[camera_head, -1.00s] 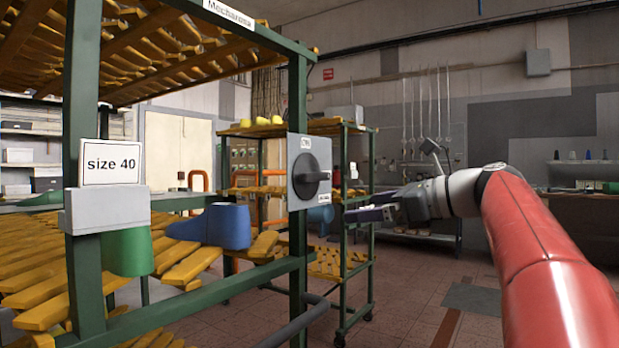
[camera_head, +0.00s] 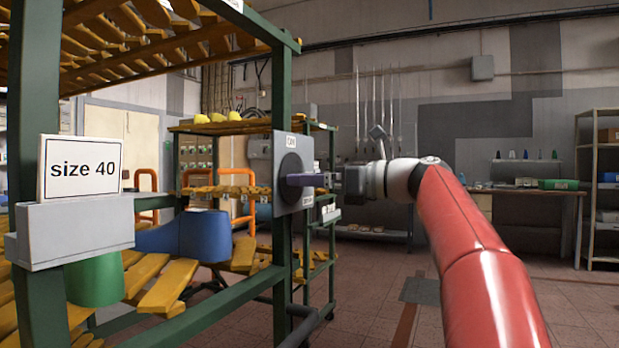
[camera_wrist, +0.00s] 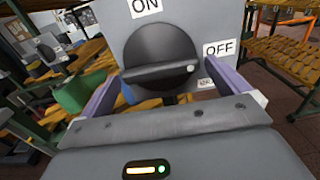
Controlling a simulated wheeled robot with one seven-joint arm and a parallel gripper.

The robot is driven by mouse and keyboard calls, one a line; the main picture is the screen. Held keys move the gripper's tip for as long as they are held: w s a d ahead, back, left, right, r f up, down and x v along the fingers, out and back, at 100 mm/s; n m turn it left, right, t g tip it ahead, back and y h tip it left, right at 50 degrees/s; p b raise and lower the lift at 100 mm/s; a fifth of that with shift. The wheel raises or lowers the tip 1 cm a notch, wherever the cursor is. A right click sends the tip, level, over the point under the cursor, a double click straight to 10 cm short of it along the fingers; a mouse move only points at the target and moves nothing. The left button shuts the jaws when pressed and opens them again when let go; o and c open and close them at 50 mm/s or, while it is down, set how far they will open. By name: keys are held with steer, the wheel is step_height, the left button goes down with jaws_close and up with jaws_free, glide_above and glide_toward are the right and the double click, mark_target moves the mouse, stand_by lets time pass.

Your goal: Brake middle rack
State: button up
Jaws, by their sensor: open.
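A grey switch box (camera_head: 307,150) is fixed to the green post of the near rack (camera_head: 284,100). In the wrist view its round dark knob (camera_wrist: 155,52) has a raised bar lying nearly level, with a pale dot at its right end. An ON label (camera_wrist: 146,5) is above the knob and an OFF label (camera_wrist: 219,49) is to its right. My gripper (camera_head: 293,180) is open in front of the knob. In the wrist view its purple fingers (camera_wrist: 170,95) are at either side of the knob's lower part. Contact cannot be told.
The near rack carries yellow slats, a blue last (camera_head: 205,236), a green last (camera_head: 95,280) and a "size 40" sign (camera_head: 85,168). A middle rack (camera_head: 225,128) stands behind the switch box. The floor (camera_head: 370,290) is clear to the right.

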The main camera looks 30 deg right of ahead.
steer(key=shift+w+a, duration=0.4)
steer(key=shift+w, duration=0.1)
steer(key=c, duration=0.7)
